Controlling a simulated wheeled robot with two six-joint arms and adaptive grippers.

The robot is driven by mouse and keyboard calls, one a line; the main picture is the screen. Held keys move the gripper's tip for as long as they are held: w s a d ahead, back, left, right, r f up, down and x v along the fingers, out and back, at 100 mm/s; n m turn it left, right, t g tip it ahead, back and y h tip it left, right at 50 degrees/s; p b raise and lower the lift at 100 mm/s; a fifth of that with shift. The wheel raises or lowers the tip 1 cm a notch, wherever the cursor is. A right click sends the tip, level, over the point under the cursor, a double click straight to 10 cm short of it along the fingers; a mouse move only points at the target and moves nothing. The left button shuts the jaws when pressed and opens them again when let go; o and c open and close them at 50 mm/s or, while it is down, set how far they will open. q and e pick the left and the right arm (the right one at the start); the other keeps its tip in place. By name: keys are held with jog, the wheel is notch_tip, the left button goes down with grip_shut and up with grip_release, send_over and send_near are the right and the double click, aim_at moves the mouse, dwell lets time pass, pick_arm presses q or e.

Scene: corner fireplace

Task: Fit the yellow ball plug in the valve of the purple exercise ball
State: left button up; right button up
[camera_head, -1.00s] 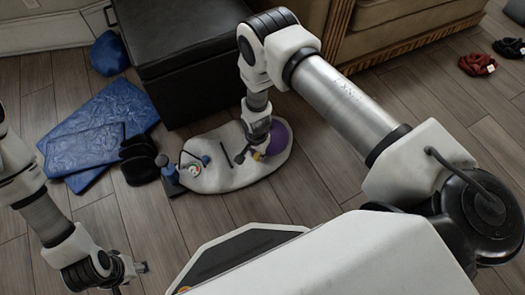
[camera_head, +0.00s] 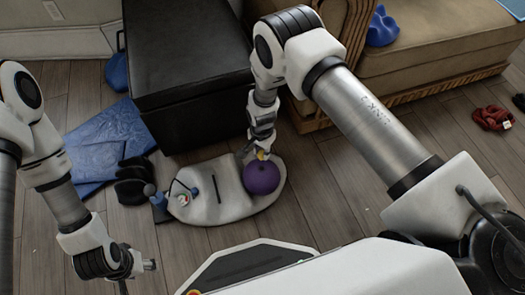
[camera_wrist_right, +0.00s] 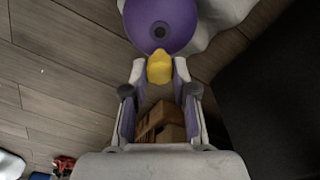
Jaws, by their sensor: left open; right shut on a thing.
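The purple exercise ball (camera_head: 262,179) rests on a pale rug (camera_head: 213,208). It also shows at the top of the right wrist view (camera_wrist_right: 150,12), with its dark round valve (camera_wrist_right: 160,31) facing the camera. My right gripper (camera_head: 263,150) is at the far side of the ball in the head view. In the right wrist view my right gripper (camera_wrist_right: 160,72) is shut on the yellow ball plug (camera_wrist_right: 160,68). The plug appears just below the valve in that picture, with a small gap between them. My left gripper (camera_head: 152,265) is open and empty, low at the left, away from the ball.
A black ottoman (camera_head: 185,50) and a tan sofa (camera_head: 420,60) stand behind the rug. Blue mats (camera_head: 92,155), black items (camera_head: 133,180) and small blue pieces (camera_head: 178,190) lie at the left. Red cloth (camera_head: 492,117) lies at the right. Floor right of the rug is clear.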

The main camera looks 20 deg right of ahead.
jog(key=shift+f+b, duration=2.9)
jog(key=shift+f, duration=0.35)
jog(key=shift+f+b, duration=1.4)
jog(key=shift+b, duration=0.1)
jog(key=o, duration=1)
jog(key=shift+c, duration=0.2)
jog(key=shift+r, duration=0.1)
notch_tip(320, 180, up, 12)
jog(key=shift+f, duration=0.1)
